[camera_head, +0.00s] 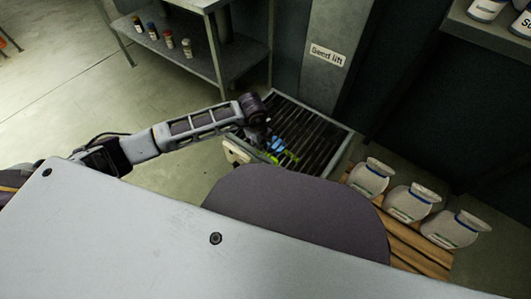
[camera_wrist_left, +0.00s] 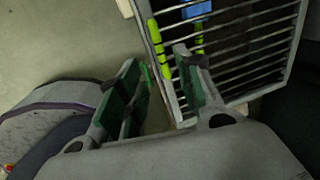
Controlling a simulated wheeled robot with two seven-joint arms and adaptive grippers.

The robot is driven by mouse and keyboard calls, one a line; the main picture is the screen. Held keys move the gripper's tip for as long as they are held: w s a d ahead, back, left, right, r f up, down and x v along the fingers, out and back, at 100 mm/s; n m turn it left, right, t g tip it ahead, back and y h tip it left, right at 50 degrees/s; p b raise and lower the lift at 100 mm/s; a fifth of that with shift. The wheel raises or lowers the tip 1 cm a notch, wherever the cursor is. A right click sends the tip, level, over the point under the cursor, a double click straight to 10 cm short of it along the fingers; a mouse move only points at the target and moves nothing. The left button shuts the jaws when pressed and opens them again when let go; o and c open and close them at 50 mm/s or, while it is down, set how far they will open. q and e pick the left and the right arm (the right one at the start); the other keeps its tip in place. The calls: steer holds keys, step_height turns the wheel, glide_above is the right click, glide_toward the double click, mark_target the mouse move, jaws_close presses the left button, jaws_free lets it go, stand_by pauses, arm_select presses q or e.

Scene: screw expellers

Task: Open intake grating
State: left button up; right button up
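The intake grating (camera_head: 318,133) is a light frame with dark parallel slats, low in front of the "Seed lift" column. In the left wrist view the grating (camera_wrist_left: 262,45) fills the upper right. Yellow-green pieces (camera_wrist_left: 157,38) lie along its left side, with a blue piece (camera_wrist_left: 197,9) near the top. My left gripper (camera_head: 264,146) is at the grating's near left side in the head view. In the left wrist view my left gripper (camera_wrist_left: 157,65) has its fingers apart, with the right finger overlapping the frame edge. I cannot tell whether it touches. My right gripper is not in view.
A metal shelf (camera_head: 178,55) with small bottles stands at the back left. The "Seed lift" column (camera_head: 328,75) rises behind the grating. Open floor (camera_head: 95,95) lies to the left.

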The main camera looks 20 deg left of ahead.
mark_target(266, 153)
arm_select(q)
steer(key=shift+w+d+f+b, duration=0.1)
steer(key=shift+w+f+b, duration=0.4)
steer(key=shift+f, duration=1.1)
steer(key=shift+w+d+f+b, duration=0.15)
steer(key=shift+f+b, duration=0.6)
steer(key=shift+f, duration=0.85)
steer(key=shift+w+d+f+b, duration=0.1)
steer(key=shift+w+f+b, duration=0.15)
steer(key=shift+f+b, duration=0.9)
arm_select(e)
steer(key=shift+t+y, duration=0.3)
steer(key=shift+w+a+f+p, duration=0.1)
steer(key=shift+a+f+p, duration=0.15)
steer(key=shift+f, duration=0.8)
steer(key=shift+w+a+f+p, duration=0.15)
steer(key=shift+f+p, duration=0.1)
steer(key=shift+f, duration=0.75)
arm_select(q)
steer(key=shift+f, duration=0.45)
jaws_close()
